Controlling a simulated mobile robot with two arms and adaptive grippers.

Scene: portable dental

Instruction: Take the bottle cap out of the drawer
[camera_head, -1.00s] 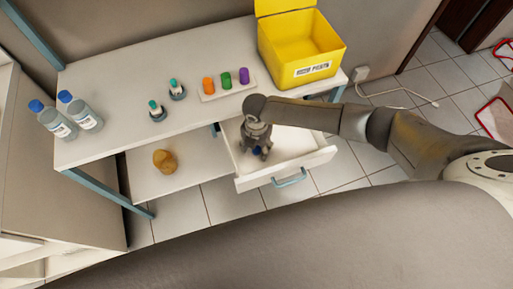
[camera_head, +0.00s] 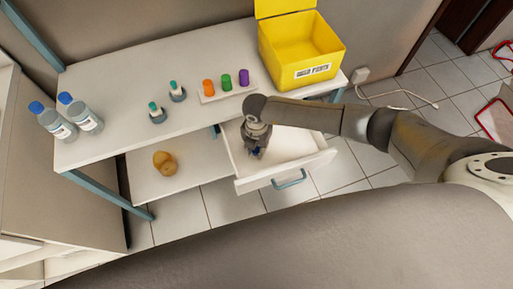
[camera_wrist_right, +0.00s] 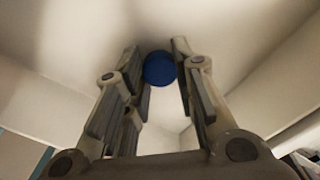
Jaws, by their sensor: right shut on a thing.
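The open drawer (camera_head: 318,160) juts out below the right part of the white table. My right gripper (camera_head: 256,150) points down inside it, near its left side. In the right wrist view, the round blue bottle cap (camera_wrist_right: 160,68) sits between the fingertips of my right gripper (camera_wrist_right: 159,60), which is shut on it. In the head view the cap is mostly hidden by the fingers. The cap is low in the drawer; I cannot tell whether it touches the floor of the drawer. My left gripper is not in view.
The white table (camera_head: 120,100) carries two blue-capped bottles (camera_head: 80,114), two small teal-topped items (camera_head: 166,101), a tray of coloured vials (camera_head: 226,82) and a yellow bin (camera_head: 300,50). A brown lumpy object (camera_head: 164,162) lies on the shelf below. The drawer walls surround my gripper.

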